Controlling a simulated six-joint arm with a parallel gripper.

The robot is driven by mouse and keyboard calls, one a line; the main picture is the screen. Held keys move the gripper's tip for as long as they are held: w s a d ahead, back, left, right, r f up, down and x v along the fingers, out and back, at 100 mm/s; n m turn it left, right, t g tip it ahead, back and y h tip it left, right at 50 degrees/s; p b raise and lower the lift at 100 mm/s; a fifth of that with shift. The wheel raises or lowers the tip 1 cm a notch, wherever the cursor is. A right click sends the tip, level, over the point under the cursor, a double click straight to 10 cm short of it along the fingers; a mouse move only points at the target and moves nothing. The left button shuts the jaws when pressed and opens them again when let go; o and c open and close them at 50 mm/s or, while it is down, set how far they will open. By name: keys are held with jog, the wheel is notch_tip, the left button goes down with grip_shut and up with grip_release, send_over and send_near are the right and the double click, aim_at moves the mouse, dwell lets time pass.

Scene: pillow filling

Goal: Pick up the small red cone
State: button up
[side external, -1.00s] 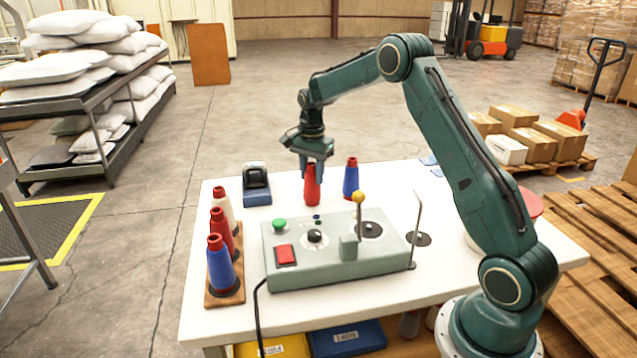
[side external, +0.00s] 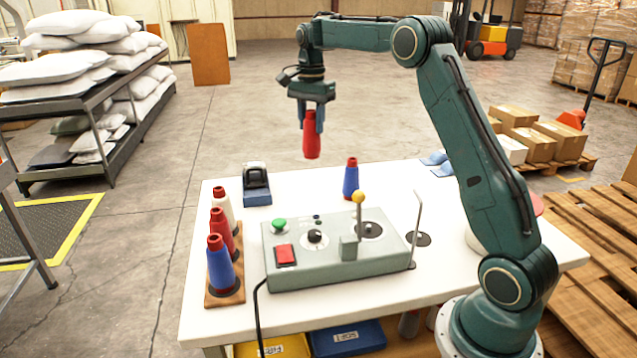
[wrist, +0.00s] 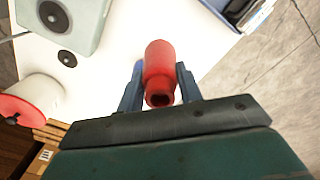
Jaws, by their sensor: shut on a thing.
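The small red cone (side external: 311,140) hangs upright in the air above the back of the white table in the side view. My gripper (side external: 311,116) is shut on its upper part, one finger on each side. In the wrist view the red cone (wrist: 159,70) sits between the two blue-grey fingers of my gripper (wrist: 158,85), its open top end toward the camera. Another red cone (side external: 222,238) stands on a wooden rack at the table's left, between a white cone and a blue cone. A separate blue cone (side external: 351,180) stands alone on the table.
A grey control box (side external: 335,255) with a yellow-knobbed lever sits mid-table. A dark device on a blue base (side external: 257,185) stands at the back left. The wooden rack (side external: 225,296) is at the left edge. The table (side external: 305,185) is bare below the held cone.

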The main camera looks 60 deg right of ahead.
jog(key=shift+r, duration=2.75)
jog(key=shift+s+d+f, duration=0.1)
jog(key=shift+s+d, duration=0.15)
jog(key=shift+s, duration=0.1)
jog(key=s+d+f, duration=0.2)
jog(key=s, duration=0.4)
jog(key=s+d+f, duration=0.2)
jog(key=s+f, duration=0.1)
jog(key=s, duration=0.4)
jog(key=s+a+f, duration=0.2)
jog(key=s+f, duration=0.1)
jog(key=s, duration=0.5)
jog(key=s+a+f, duration=0.2)
jog(key=s+f, duration=0.2)
jog(key=s, duration=0.5)
jog(key=shift+f, duration=0.2)
jog(key=shift+s+f, duration=0.1)
jog(key=shift+f, duration=2.15)
